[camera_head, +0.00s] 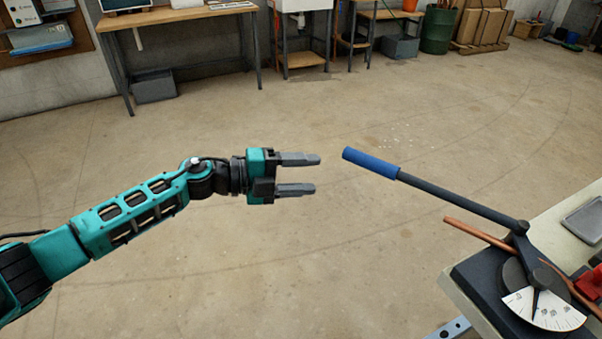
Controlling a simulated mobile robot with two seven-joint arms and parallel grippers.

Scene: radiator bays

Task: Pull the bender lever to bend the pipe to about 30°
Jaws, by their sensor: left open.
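The bender lever (458,199) is a dark bar with a blue grip (370,163) at its free end. It reaches out to the left from the bender (515,275) on the bench at the right. A copper pipe (480,234) runs through the bender, below the lever. A white angle dial (545,308) with a dark pointer sits at the front of the bender; its numbers are too small to read surely. My left gripper (318,174) is open and empty, just left of the blue grip and apart from it, with its fingers pointing right. My right gripper is not in view.
The bench (560,235) fills the lower right, with a grey tray (584,219) and a red object (589,285) at the picture's edge. A wooden table (180,16), a green barrel (438,30) and boxes (482,25) stand far back. The floor between is clear.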

